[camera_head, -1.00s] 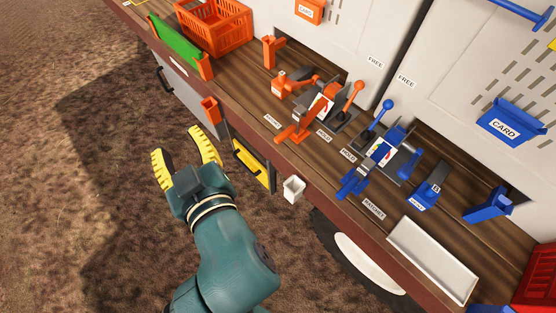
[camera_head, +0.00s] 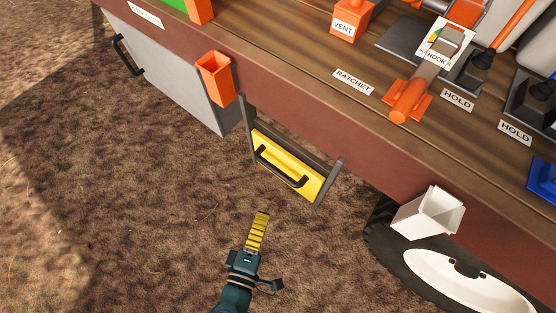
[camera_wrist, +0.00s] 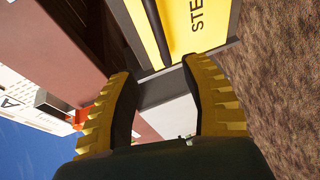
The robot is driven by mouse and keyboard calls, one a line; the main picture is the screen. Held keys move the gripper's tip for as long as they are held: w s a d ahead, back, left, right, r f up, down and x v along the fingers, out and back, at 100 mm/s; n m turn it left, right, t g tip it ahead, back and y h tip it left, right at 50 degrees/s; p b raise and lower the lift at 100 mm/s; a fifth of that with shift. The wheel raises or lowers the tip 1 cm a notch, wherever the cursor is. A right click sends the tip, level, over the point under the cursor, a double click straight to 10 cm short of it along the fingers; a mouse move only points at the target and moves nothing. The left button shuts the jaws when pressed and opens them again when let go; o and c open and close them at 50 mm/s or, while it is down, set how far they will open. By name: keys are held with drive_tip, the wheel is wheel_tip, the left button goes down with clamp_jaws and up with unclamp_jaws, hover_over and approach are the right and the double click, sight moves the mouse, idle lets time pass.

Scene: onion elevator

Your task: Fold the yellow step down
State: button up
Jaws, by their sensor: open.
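The yellow step (camera_head: 312,184) is a flat panel with a black bar handle (camera_head: 282,168). It sits upright, slightly tilted, in a dark frame (camera_head: 330,182) below the front edge of the wooden deck. My gripper (camera_head: 264,215) is below and in front of the step, apart from it, over the dirt ground; its fingers overlap from this side. In the wrist view my gripper (camera_wrist: 165,90) is open and empty. There the yellow step (camera_wrist: 195,25), with part of its "STEP" lettering, lies beyond the fingertips, its dark handle (camera_wrist: 153,35) along one side.
An orange holder (camera_head: 214,78) is fixed to the deck edge left of the step. A white cup (camera_head: 428,213) hangs from the edge to the right, above a wheel (camera_head: 455,280). A grey panel with a black handle (camera_head: 128,55) is at far left. The ground before the step is clear.

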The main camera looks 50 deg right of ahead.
sight(277, 172)
drive_tip(key=b+x, duration=0.5)
drive_tip(key=x, duration=1.1)
drive_tip(key=shift+w+a, duration=0.1)
drive_tip(key=shift+w, duration=0.05)
drive_tip(key=shift+c, duration=0.2)
drive_tip(key=shift+a, duration=0.1)
clamp_jaws()
